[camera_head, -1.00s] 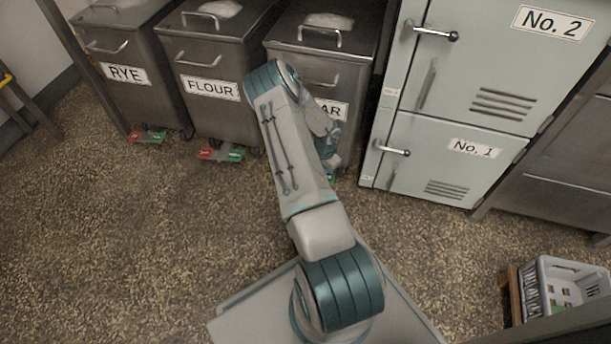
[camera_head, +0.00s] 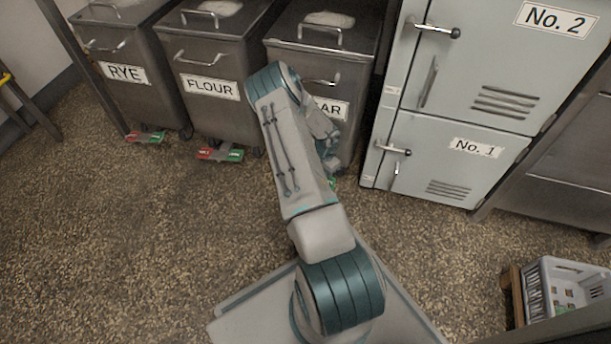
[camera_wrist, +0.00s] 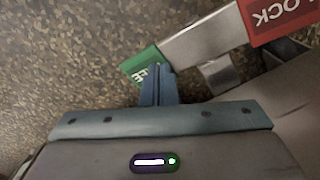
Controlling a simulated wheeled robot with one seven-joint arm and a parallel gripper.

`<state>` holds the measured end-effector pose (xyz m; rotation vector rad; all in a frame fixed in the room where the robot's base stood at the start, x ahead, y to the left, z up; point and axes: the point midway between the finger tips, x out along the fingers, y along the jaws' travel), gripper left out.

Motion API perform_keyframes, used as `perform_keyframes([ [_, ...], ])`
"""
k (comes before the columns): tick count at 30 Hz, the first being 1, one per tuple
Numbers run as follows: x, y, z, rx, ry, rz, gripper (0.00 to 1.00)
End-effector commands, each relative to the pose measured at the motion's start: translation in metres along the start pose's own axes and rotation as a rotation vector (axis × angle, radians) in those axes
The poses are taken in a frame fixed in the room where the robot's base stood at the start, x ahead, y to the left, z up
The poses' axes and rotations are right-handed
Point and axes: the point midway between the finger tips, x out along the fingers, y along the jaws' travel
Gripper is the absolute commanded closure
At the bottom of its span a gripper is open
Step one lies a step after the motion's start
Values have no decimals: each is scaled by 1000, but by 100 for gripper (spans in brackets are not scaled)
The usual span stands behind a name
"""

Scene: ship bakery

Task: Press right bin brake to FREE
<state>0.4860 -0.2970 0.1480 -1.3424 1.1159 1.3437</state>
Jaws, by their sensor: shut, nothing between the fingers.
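The right bin (camera_head: 338,62) is grey metal with a label ending in "AR", partly hidden by my arm. Its brake shows in the wrist view as a metal bar (camera_wrist: 205,42) with a green pad (camera_wrist: 143,66) at one end and a red pad (camera_wrist: 275,18) reading "LOCK" at the other. My gripper (camera_wrist: 158,72) is shut and empty. Its fingertips overlap the green pad in that view and cover part of its lettering; I cannot tell whether they touch it. In the head view my arm hides most of this brake, with only a sliver of green (camera_head: 332,183) showing.
The FLOUR bin (camera_head: 208,60) and RYE bin (camera_head: 118,55) stand to the left, each with a red and green brake pedal at its foot. Pale lockers (camera_head: 425,150) stand close on the right. A grey crate (camera_head: 540,290) is at lower right. The left floor is clear.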

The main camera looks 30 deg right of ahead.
Motion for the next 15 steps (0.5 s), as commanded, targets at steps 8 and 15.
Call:
perform_keyframes([
  [8,-14,0,0,1,1,-1,100],
  [15,-34,0,-1,1,1,0,100],
])
